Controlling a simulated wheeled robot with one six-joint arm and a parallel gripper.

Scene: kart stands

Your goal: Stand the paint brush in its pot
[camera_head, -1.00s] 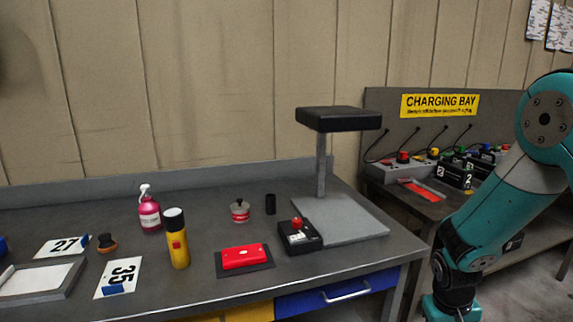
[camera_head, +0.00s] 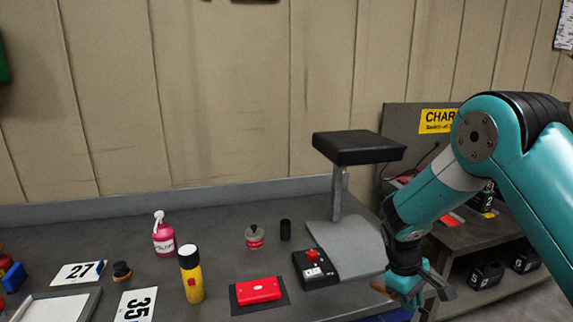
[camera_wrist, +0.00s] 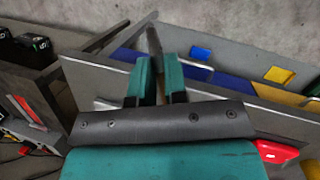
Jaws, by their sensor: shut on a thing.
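My gripper (camera_head: 412,284) hangs at the right front corner of the bench in the head view. It is shut on a long thin thing, which seems to be the paint brush; a dark tapered end (camera_wrist: 153,42) sticks out past my fingers in the wrist view. In the head view a brown part shows left of my fingers and a grey part right. A small black upright cylinder (camera_head: 285,229), possibly the pot, stands on the bench, left of and beyond my gripper. Its opening cannot be made out.
A grey stand with a black top (camera_head: 360,148) rises between the cylinder and my arm. Near the cylinder are a lidded jar (camera_head: 254,238), a black control box (camera_head: 315,270) and a red case (camera_head: 258,290). A yellow torch (camera_head: 191,274) and pink bottle (camera_head: 163,238) stand further left.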

